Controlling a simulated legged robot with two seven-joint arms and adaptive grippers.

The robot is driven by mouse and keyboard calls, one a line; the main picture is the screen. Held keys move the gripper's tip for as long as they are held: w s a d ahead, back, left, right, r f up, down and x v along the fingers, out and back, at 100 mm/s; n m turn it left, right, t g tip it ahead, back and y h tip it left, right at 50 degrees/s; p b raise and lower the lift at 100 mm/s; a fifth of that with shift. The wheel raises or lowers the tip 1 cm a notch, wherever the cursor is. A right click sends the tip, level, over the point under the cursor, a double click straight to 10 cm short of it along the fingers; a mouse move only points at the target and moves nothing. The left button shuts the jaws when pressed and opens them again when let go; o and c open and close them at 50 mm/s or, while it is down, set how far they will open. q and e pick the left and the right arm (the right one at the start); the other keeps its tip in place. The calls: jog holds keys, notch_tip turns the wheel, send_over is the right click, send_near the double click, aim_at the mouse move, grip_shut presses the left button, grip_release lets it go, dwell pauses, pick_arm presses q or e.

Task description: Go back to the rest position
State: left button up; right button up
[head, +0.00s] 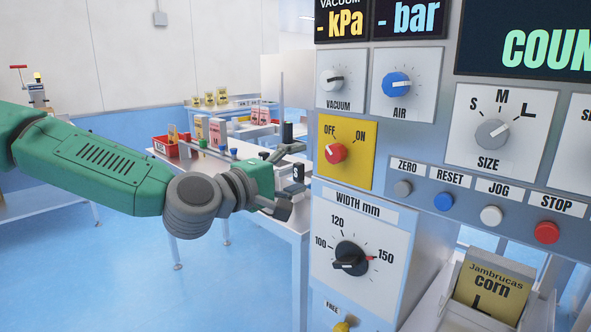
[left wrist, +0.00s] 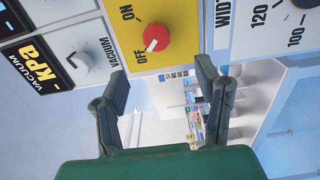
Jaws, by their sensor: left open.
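My left gripper (head: 294,156) is open and empty, just left of the control panel (head: 322,254) in the head view. In the left wrist view its two dark fingers (left wrist: 162,82) stand wide apart with nothing between them. The red OFF/ON knob (head: 335,153) on its yellow plate is right of the gripper, with its pointer towards OFF. The knob also shows beyond the fingertips in the left wrist view (left wrist: 157,38), apart from them. My right gripper is not in view.
The panel carries a vacuum knob (head: 332,81), a blue air knob (head: 397,85), a size knob (head: 492,134) and a black width knob (head: 351,258). A corn pouch (head: 492,290) stands at lower right. A table (head: 272,221) with a red bin (head: 165,147) is behind my arm. Open floor lies left.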

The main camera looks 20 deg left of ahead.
pick_arm(q)
jog(key=s+d+f+m+g+y, duration=0.1)
jog(key=s+d+f+m+g, duration=0.3)
jog(key=f, duration=0.7)
jog(key=s+f+m+g, duration=0.15)
jog(key=s+f, duration=0.35)
jog(key=f, duration=0.5)
jog(key=s+d+f+m+g+y, duration=0.15)
jog(key=s+f+g, duration=0.3)
jog(key=f, duration=0.65)
jog(key=s+a+f+m+g+y, duration=0.1)
jog(key=s+a+f+m+g, duration=0.1)
jog(key=s, duration=0.5)
jog(key=s+a+f+m+g+y, duration=0.1)
jog(key=s+a+f+m+g, duration=0.1)
jog(key=s+f, duration=0.5)
jog(key=s+a+f+m+g+y, duration=0.1)
jog(key=s+a+f+m+g, duration=0.1)
jog(key=s+a+f, duration=0.3)
jog(key=s+m, duration=0.1)
jog(key=s, duration=0.2)
jog(key=shift+s+a+m+y, duration=0.25)
jog(key=shift+s+m+y, duration=0.1)
jog(key=shift+m, duration=0.05)
jog(key=shift+w, duration=0.15)
